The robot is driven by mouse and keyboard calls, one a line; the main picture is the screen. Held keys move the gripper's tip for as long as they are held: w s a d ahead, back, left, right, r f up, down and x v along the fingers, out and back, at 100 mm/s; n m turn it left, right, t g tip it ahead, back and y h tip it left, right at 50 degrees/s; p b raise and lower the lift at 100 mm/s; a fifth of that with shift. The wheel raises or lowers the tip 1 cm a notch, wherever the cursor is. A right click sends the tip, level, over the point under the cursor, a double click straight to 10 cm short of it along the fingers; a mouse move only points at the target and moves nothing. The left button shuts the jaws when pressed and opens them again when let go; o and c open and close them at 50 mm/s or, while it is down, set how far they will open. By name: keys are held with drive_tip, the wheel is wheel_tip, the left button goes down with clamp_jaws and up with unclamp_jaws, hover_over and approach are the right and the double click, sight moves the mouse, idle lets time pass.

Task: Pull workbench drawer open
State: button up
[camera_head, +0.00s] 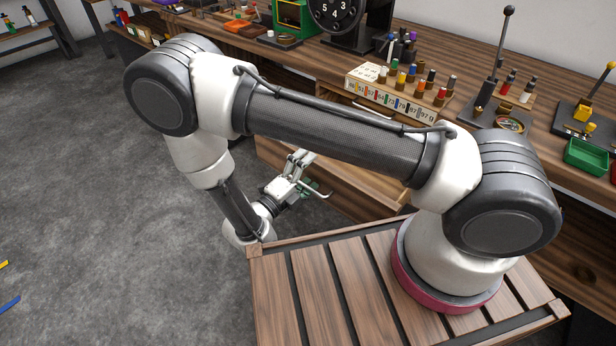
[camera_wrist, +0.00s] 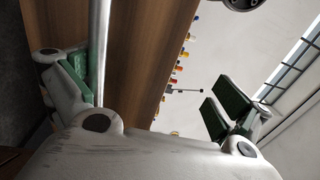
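The workbench drawer (camera_head: 350,190) has a brown wooden front, low under the bench top, partly hidden behind my arm. I cannot tell how far it stands out. In the wrist view a metal handle bar (camera_wrist: 101,40) runs along the wooden face. My gripper (camera_head: 308,174) is at the drawer front, and its fingers (camera_wrist: 150,88) are spread wide with green pads. The bar lies between the fingers, close beside the left pad and far from the right one. I cannot tell whether the pad touches it. Nothing is gripped.
The workbench top (camera_head: 430,55) carries a block of colored pegs (camera_head: 400,92), a black dial (camera_head: 338,12), levers and a green tray (camera_head: 588,156). My slatted wooden base platform is in front.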

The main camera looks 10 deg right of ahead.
drive_tip(key=shift+t+h, duration=0.3)
drive_tip(key=shift+h, duration=0.1)
wheel_tip(320, 180, up, 5)
drive_tip(key=shift+w+a+f, duration=0.15)
drive_tip(key=shift+f, duration=0.05)
drive_tip(key=shift+g+y, duration=0.6)
drive_tip(key=shift+g, duration=0.2)
drive_tip(key=f, duration=0.4)
drive_tip(key=shift+s+d, duration=0.25)
drive_tip(key=shift+d, duration=0.1)
drive_tip(key=shift+s+a+f, duration=0.2)
drive_tip(key=shift+s+a, duration=0.2)
drive_tip(key=shift+a, duration=0.25)
drive_tip(key=shift+s+a+f, duration=0.25)
drive_tip(key=shift+s+a, duration=0.15)
drive_tip(key=shift+a, duration=0.25)
drive_tip(key=shift+s+a+f, duration=0.2)
drive_tip(key=shift+s+a, duration=0.2)
drive_tip(key=shift+a, duration=0.25)
drive_tip(key=c, duration=0.3)
drive_tip(key=shift+v, duration=0.85)
drive_tip(key=c, duration=0.7)
drive_tip(key=shift+s+a+f, duration=0.1)
drive_tip(key=shift+s+f, duration=0.05)
drive_tip(key=shift+s, duration=0.25)
drive_tip(key=shift+c, duration=0.5)
drive_tip(key=shift+v, duration=1)
drive_tip(key=shift+m, duration=0.3)
